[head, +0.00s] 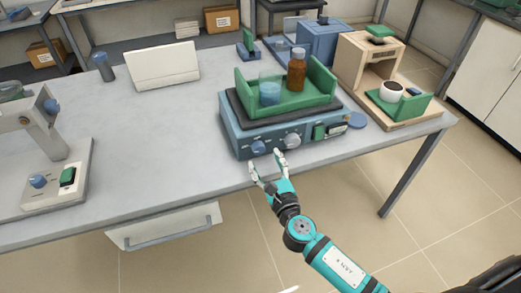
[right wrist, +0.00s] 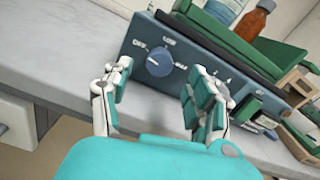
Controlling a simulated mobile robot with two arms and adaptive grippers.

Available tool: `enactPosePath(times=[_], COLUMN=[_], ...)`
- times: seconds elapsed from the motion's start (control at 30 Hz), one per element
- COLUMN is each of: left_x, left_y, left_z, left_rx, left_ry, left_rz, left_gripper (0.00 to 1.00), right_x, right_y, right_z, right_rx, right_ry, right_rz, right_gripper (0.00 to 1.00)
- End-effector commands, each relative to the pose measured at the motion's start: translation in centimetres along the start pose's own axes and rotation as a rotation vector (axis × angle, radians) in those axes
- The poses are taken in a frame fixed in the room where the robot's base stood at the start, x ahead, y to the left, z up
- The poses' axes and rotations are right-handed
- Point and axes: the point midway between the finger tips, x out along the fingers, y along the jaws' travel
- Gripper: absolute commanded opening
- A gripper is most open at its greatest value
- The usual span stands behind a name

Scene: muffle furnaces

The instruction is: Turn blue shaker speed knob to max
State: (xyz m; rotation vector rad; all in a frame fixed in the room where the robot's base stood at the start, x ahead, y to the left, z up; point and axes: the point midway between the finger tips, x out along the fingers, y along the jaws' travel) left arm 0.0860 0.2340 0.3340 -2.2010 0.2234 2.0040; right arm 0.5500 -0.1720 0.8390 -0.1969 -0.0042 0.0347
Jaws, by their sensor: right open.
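The blue shaker (head: 238,139) stands at the front edge of the table with a green tray on top. Its blue speed knob (head: 258,148) is on the left of the front panel. In the right wrist view the blue knob (right wrist: 159,61) shows printed marks around it, with OFF at its left. A white knob (head: 292,141) sits to its right. My right gripper (head: 266,166) is open in front of the panel; in the right wrist view its fingers (right wrist: 150,92) are spread, with the blue knob beyond and between them, apart from it. My left gripper is not in view.
The green tray (head: 300,104) holds a brown bottle (head: 296,70) and a blue-tinted beaker (head: 269,92). A green switch (head: 319,132) is on the panel's right. A stand with its own blue knob (head: 38,181) is at left. The table (head: 150,130) between is clear.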

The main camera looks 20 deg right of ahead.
Motion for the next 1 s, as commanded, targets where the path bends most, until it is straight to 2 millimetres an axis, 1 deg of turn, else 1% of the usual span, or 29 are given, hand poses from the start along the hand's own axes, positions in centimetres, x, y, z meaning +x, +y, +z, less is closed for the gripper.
enactPosePath(times=[0.03,0.1,0.2,0.3,0.43,0.67,1.0], left_x=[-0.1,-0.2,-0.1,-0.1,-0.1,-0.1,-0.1], left_y=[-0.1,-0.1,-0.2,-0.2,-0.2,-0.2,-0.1], left_z=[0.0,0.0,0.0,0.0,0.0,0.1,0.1], left_rx=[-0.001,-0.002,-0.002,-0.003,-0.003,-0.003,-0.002], left_ry=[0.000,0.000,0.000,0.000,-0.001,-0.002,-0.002], left_rz=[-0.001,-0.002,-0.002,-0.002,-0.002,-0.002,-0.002], left_gripper=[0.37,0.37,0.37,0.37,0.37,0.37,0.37], right_x=[1.1,2.2,3.5,4.3,4.7,4.7,4.7], right_y=[0.0,-0.1,0.0,0.0,0.0,0.0,0.0], right_z=[0.1,0.1,0.0,0.0,-0.1,-0.1,-0.1], right_rx=[0.000,0.000,0.000,0.001,0.000,0.001,0.000], right_ry=[-0.001,-0.001,-0.001,0.000,0.001,0.001,0.001], right_rz=[-0.002,-0.002,-0.001,-0.001,-0.001,0.000,0.000], right_gripper=[0.59,0.59,0.59,0.59,0.59,0.59,0.14])
